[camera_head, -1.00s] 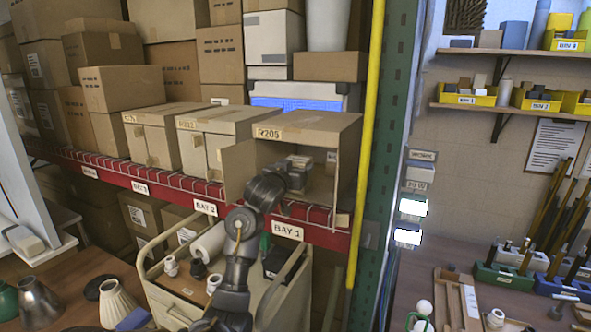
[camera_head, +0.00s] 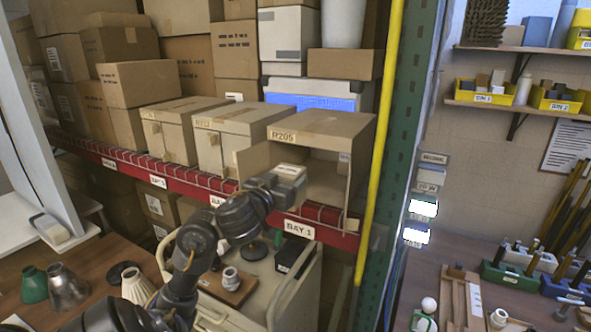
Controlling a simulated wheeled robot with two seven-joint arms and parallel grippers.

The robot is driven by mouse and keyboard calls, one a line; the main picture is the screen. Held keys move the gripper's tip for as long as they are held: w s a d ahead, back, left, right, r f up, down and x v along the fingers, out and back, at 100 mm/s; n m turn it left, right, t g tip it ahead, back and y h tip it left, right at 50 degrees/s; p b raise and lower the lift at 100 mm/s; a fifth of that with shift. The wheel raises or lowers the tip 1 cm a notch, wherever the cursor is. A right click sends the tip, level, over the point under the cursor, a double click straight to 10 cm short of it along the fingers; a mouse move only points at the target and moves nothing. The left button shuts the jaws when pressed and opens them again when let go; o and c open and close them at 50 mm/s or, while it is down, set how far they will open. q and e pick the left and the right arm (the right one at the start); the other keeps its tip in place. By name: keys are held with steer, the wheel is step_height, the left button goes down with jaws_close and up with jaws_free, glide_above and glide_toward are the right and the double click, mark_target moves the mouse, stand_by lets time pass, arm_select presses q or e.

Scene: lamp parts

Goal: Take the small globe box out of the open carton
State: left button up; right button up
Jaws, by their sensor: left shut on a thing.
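The open carton (camera_head: 345,133), labelled R205, stands on the red shelf beam above the BAY 1 label. Its front is open and the part of its inside that shows looks bare. A small pale-topped globe box (camera_head: 291,171) is held at the carton's mouth, in front of the opening. My left gripper (camera_head: 282,186) is shut on this box. Its fingers and the lower part of the box are largely hidden by the wrist. I cannot tell whether the box is wholly clear of the carton. My right gripper is not in view.
Closed cartons (camera_head: 237,121) stand left of the open one. A yellow pole (camera_head: 381,130) and green upright (camera_head: 408,130) rise close to its right. Below, a cream cart (camera_head: 300,292) holds a white fitting (camera_head: 231,279) and a dark box (camera_head: 291,255).

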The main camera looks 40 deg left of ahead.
arm_select(q)
steer(key=shift+v, duration=0.9)
steer(key=shift+s+d, duration=0.25)
steer(key=shift+s, duration=0.3)
